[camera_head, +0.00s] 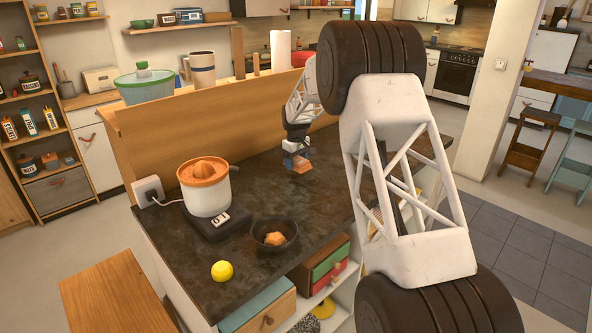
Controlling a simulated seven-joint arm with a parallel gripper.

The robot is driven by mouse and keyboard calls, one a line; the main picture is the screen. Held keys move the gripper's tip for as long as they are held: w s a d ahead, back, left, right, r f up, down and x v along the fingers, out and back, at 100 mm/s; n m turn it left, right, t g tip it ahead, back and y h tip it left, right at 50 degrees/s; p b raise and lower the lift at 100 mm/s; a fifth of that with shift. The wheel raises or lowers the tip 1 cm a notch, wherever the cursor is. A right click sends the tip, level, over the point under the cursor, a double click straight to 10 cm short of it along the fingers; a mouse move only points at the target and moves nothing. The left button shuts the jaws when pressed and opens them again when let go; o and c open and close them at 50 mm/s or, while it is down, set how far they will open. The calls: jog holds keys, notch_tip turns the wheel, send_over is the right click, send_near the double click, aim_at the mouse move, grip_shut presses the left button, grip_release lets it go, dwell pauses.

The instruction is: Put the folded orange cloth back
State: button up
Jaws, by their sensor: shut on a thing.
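My gripper (298,161) is small in the picture, low over the far part of the dark counter, near the wooden back panel. It is shut on a small orange-brown piece, which looks like the folded orange cloth (303,169). The cloth shows just below the fingers; its far side is hidden. I cannot tell if it touches the counter.
An orange-and-white juicer (207,187) stands on the left of the dark counter (325,200). A dark bowl (262,243) holds a tan-orange lump. A yellow ball (222,271) lies near the front edge. Drawers (322,266) sit below. My arm hides the counter's right side.

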aim_at(296, 174)
jog(key=shift+f, duration=1.75)
jog(key=shift+f, duration=0.1)
jog(key=o, duration=1)
jog(key=shift+c, duration=0.2)
notch_tip(296, 174, up, 12)
jog(key=shift+r, duration=0.1)
jog(key=shift+s, duration=0.1)
